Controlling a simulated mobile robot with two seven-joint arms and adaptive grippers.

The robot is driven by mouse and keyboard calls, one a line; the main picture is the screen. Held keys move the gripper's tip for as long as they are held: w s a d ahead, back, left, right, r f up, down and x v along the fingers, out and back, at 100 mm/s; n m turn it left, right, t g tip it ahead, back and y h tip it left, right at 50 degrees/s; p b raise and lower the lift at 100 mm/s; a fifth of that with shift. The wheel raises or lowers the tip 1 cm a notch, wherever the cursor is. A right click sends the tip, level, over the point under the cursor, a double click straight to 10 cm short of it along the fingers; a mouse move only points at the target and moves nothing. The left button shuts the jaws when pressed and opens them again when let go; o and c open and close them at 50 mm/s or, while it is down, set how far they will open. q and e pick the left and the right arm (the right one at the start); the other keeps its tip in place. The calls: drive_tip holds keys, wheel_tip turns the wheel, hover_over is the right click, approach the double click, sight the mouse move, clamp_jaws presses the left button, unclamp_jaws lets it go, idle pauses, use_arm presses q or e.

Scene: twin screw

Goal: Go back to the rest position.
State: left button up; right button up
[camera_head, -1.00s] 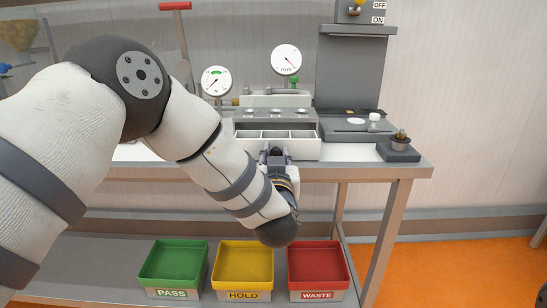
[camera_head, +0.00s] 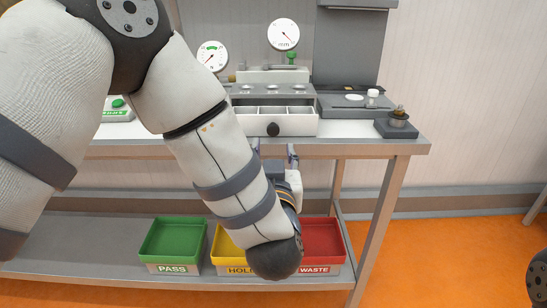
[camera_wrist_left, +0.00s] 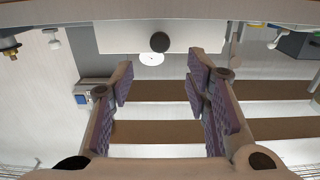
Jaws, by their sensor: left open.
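My left gripper (camera_head: 277,157) is open, with nothing between its fingers, in front of and a little below the table edge. In the left wrist view its two padded fingers (camera_wrist_left: 160,75) stand apart, and a round dark knob (camera_wrist_left: 160,42) on a pale drawer front shows beyond the gap. In the head view the same knob (camera_head: 273,129) sits on the front of a compartment drawer (camera_head: 300,127), clear of the fingers. The drawer's compartments look empty. My left arm reaches down across the left and middle of the head view. My right gripper is not in view.
The table (camera_head: 408,148) carries two dials, a grey stand and a small dark block (camera_head: 397,128) at right. On the shelf below are green (camera_head: 152,268), yellow (camera_head: 218,268) and red (camera_head: 342,268) trays; my arm partly covers the yellow and red ones. Orange floor is open at right.

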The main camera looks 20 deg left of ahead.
use_arm(q)
drive_tip(key=s+a+f+m+g+h+p, duration=0.15)
drive_tip(key=s+f+g, duration=0.35)
drive_tip(key=s+f, duration=0.75)
drive_tip(key=s+a+f+m+g+h, duration=0.1)
drive_tip(key=s+a+f+g+h, duration=0.15)
drive_tip(key=s+f+g, duration=0.9)
drive_tip(key=s+a+f+g, duration=0.1)
drive_tip(key=s+f, duration=0.1)
drive_tip(key=s, duration=0.5)
drive_tip(key=s+a+f+g, duration=0.1)
drive_tip(key=s+a+f, duration=0.1)
drive_tip(key=s, duration=0.6)
drive_tip(key=s+a+f+g+h, duration=0.1)
drive_tip(key=s+f, duration=0.2)
drive_tip(key=s, duration=0.5)
drive_tip(key=shift+s+a+f, duration=0.15)
drive_tip(key=shift+a+f, duration=0.1)
drive_tip(key=shift+f, duration=0.15)
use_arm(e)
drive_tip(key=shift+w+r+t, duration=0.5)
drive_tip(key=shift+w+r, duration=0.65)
